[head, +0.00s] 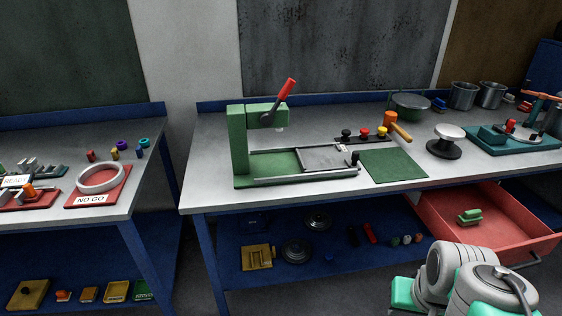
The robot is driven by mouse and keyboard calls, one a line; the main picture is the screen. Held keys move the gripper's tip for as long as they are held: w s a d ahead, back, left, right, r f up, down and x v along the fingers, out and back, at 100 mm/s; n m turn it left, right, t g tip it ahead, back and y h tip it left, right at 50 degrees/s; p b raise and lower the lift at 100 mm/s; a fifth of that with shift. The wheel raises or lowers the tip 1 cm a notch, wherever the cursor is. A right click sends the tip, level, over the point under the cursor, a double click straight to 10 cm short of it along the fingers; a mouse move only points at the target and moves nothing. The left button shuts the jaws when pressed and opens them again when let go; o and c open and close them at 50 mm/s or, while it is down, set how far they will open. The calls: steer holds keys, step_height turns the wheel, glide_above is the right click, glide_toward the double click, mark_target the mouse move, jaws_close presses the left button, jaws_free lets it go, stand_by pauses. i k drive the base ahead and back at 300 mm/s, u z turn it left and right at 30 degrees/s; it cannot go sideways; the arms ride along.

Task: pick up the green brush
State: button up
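A small green object (470,216), which looks like the green brush, lies in the open red drawer (512,230) under the right part of the bench. It seems to have a block-like body with a raised part on top; it is too small to see bristles. It lies near the left side of the drawer floor, with clear floor to its right. My arm's grey and teal links show at the bottom right, in front of the drawer. My gripper itself does not show.
A green press (240,140) with a red lever, a green mat (393,166) and a grey knob on a stand (446,142) are on the bench (215,150) above. The lower blue shelf holds discs (296,251) and small parts. Another bench (110,205) stands left.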

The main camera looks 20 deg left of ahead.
mark_target(473, 217)
steer(key=u, duration=4.3)
steer(key=k, duration=2.9)
steer(key=z, duration=1.3)
steer(key=i, duration=0.45)
steer(key=z, duration=0.1)
